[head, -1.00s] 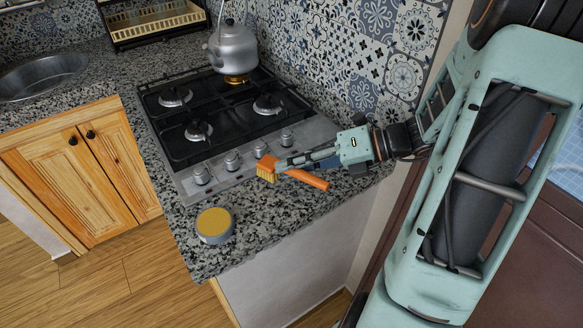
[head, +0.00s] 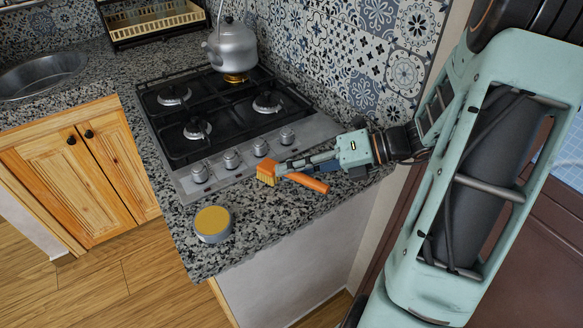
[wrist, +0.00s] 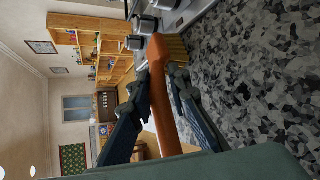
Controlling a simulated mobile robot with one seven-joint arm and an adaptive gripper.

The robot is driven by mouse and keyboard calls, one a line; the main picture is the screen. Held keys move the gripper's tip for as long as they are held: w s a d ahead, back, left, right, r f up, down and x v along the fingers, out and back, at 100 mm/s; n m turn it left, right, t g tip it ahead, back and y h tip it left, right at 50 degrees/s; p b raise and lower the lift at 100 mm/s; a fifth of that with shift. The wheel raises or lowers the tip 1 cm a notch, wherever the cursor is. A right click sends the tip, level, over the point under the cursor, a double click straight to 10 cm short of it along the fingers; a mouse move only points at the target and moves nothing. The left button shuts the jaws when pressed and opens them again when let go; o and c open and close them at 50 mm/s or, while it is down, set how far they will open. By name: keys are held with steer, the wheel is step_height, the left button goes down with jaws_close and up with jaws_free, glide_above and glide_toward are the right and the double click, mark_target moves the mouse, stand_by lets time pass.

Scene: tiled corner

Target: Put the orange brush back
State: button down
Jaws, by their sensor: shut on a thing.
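The orange brush (head: 304,182) has an orange handle and yellow bristles. In the head view it is at the front right of the granite counter, with its bristle end toward the left, near the stove knobs. My gripper (head: 287,169) is shut on the brush near its head. In the wrist view the brush (wrist: 160,95) runs between my gripper's two fingers (wrist: 160,85). Whether the brush touches the counter is hard to tell.
A round tin with a yellow top (head: 213,222) stands near the counter's front edge. The gas stove (head: 205,165) lies behind the brush, with a kettle (head: 233,50) on its back burner. The tiled wall (head: 375,45) is behind. Bare granite (head: 265,215) lies between tin and brush.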

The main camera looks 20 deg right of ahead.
steer(key=shift+f, duration=0.3)
steer(key=c, duration=1.7)
jaws_free()
steer(key=shift+c, duration=0.2)
